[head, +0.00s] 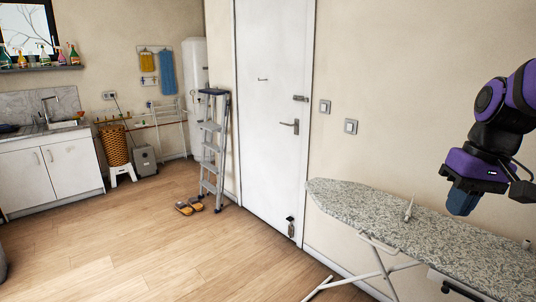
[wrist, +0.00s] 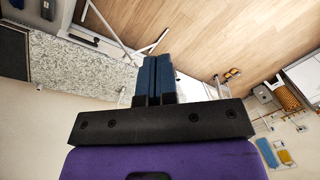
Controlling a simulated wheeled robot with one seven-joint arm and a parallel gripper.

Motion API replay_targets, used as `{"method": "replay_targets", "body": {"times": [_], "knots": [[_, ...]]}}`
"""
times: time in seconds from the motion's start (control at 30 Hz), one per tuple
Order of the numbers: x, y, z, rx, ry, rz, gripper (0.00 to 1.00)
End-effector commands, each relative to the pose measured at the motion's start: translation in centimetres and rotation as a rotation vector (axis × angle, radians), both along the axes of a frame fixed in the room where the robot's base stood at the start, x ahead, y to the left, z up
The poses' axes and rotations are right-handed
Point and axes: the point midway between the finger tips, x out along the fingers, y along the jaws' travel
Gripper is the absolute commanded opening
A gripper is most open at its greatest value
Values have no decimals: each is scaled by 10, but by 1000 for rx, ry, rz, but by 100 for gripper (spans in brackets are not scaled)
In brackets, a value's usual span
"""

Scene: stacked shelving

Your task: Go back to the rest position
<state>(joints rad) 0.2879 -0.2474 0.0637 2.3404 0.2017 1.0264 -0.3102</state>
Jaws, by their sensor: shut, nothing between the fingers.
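My gripper (head: 462,200) shows at the right of the head view, at the end of my purple and black arm. It hangs above the patterned ironing board (head: 370,201), apart from its surface. In the wrist view my gripper (wrist: 153,75) has its blue fingers pressed together with nothing between them. The ironing board (wrist: 80,60) lies at the left of the wrist view.
A small white item (head: 409,211) stands on the ironing board. A white door (head: 270,90) is left of the board. A step ladder (head: 212,145) and orange slippers (head: 189,205) are by the door. The wooden floor (head: 150,250) at front left is clear.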

Motion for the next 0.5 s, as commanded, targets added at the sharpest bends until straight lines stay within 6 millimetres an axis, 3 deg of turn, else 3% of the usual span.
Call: {"method": "replay_targets", "body": {"times": [0.2, 0.5], "knots": [[-41, 21, 26, -81, -134, 1, 0], [-91, 37, 45, -137, -319, -8, 0]]}}
